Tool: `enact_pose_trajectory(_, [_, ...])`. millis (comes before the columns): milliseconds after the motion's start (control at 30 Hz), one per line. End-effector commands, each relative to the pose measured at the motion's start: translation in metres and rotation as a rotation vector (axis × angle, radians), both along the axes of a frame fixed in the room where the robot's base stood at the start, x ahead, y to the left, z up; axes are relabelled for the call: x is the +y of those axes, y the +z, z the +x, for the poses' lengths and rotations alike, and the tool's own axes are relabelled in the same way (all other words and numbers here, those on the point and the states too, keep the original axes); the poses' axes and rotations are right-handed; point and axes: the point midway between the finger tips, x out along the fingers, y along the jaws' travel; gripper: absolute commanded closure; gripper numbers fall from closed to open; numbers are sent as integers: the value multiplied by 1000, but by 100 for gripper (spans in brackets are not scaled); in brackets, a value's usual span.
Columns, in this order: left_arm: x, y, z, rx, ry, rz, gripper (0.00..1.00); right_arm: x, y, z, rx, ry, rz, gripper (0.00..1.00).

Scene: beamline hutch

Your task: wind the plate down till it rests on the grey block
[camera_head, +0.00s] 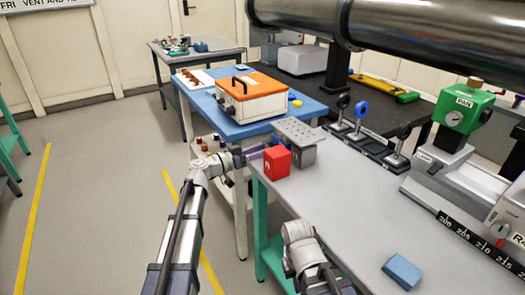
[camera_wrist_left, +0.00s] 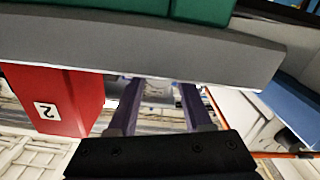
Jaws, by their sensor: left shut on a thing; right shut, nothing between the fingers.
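A perforated grey plate (camera_head: 298,129) sits level on top of a grey body (camera_head: 303,153) near the left corner of the grey bench. Whether this body is the plate's stand or the grey block cannot be told, and any gap under the plate is hidden. My left gripper (camera_head: 252,154), with purple fingers, reaches in from the left beside the red block (camera_head: 277,161). In the left wrist view, its fingers (camera_wrist_left: 158,88) are shut on a small pale knob, mostly hidden between them. My right arm's links show at the bottom centre; its fingers are not visible.
The red block marked 2 (camera_wrist_left: 55,98) is close beside the left fingers. A blue block (camera_head: 402,272) lies on the bench (camera_head: 345,205). Lens posts (camera_head: 361,112) and a green gauge unit (camera_head: 462,112) stand behind. An orange-topped case (camera_head: 251,98) sits on the blue table.

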Motion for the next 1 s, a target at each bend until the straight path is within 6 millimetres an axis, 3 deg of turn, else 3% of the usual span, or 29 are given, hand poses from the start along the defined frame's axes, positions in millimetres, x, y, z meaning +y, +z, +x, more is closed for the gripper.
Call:
enact_pose_trajectory(500, [1,0,0,229,0,-166,100,0,0,0,0,0,0,100])
enact_pose_trajectory(1000, [1,0,1,261,1,-189,100,0,0,0,0,0,0,100])
